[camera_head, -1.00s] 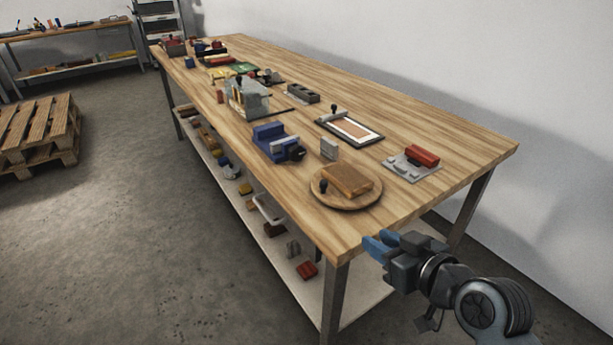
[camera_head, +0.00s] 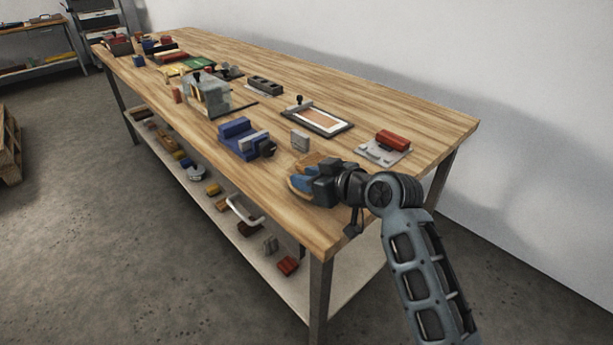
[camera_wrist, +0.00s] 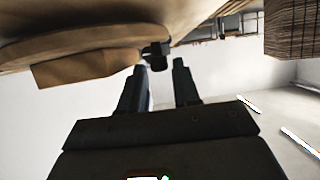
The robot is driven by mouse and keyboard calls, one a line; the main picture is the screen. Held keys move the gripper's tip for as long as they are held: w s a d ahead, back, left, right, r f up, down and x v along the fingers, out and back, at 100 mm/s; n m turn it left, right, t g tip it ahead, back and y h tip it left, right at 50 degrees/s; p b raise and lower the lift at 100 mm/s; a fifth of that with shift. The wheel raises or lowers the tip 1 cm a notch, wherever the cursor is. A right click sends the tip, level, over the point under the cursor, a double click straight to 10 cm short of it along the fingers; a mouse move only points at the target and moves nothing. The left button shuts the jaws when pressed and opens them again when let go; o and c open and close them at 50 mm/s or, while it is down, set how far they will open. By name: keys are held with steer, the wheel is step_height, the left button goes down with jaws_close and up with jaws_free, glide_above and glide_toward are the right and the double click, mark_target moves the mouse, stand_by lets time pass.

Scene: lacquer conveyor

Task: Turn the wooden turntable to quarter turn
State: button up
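The wooden turntable (camera_wrist: 50,42) is a round disc on the near end of the bench, with a wooden block (camera_wrist: 85,68) on top. In the wrist view they appear upside down. A small dark knob (camera_wrist: 156,52) stands at the disc's edge, at the tips of my gripper's fingers. My gripper (camera_wrist: 159,66) is open, its two fingers apart with the knob in line with the gap. I cannot tell whether either finger touches the knob. In the head view my gripper (camera_head: 299,179) covers most of the turntable and hides the knob; part of the block (camera_head: 309,160) shows behind it.
A blue vise (camera_head: 240,138) and a grey upright block (camera_head: 300,140) stand close by. A framed board (camera_head: 318,120) and a plate with a red handle (camera_head: 385,145) lie behind. The bench's right rear surface (camera_head: 400,105) is clear.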

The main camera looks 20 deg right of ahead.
steer(key=shift+w+a+f, duration=0.1)
steer(key=shift+w+f, duration=0.05)
steer(key=shift+w, duration=0.05)
jaws_close()
stand_by(0.5)
